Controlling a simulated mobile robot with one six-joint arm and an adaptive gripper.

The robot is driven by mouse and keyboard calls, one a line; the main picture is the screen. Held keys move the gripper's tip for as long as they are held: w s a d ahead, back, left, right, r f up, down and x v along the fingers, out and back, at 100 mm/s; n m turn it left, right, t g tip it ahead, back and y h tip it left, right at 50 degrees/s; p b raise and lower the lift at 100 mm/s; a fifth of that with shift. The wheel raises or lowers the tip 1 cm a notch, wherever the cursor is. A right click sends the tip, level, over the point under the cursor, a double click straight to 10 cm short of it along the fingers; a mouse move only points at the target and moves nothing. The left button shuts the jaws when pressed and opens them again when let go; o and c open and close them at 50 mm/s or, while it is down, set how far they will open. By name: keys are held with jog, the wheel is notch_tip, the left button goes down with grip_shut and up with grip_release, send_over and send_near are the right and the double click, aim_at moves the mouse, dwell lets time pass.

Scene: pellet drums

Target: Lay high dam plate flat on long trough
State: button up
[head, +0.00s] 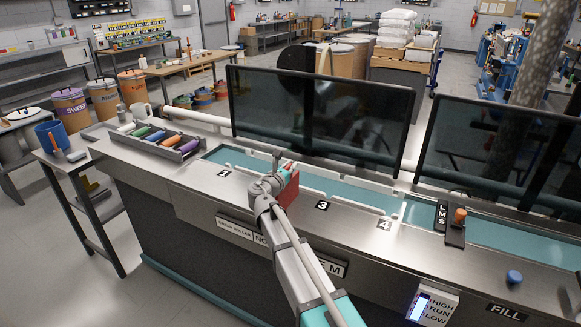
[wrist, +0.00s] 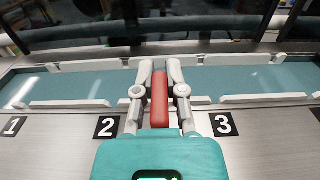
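A red plate (wrist: 160,98), which I take to be the high dam plate, is between the two fingers of my gripper (wrist: 160,88). The fingers press on both its sides. It shows a narrow edge in the wrist view and a broader red face (head: 289,191) in the head view, so it looks upright on edge. The long trough is a teal channel with pale rails (head: 345,190) along the counter, also in the wrist view (wrist: 60,88). My gripper (head: 275,181) is over its near side, between labels 2 and 3. Whether the plate touches the trough I cannot tell.
Dark glass panels (head: 318,115) stand behind the trough. A tray of coloured rollers (head: 158,141) is at the counter's left end. A block with an orange knob (head: 457,228) and a blue knob (head: 514,277) are to the right. The metal counter front (wrist: 55,150) is clear.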

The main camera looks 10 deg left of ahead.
jog(key=o, duration=0.4)
jog(key=shift+o, duration=0.2)
jog(key=shift+r, duration=0.1)
jog(key=shift+s, duration=0.1)
jog(key=v, duration=1.1)
jog(key=shift+s+a, duration=0.15)
jog(key=shift+s, duration=0.25)
jog(key=shift+r, duration=0.1)
jog(key=shift+s, duration=0.1)
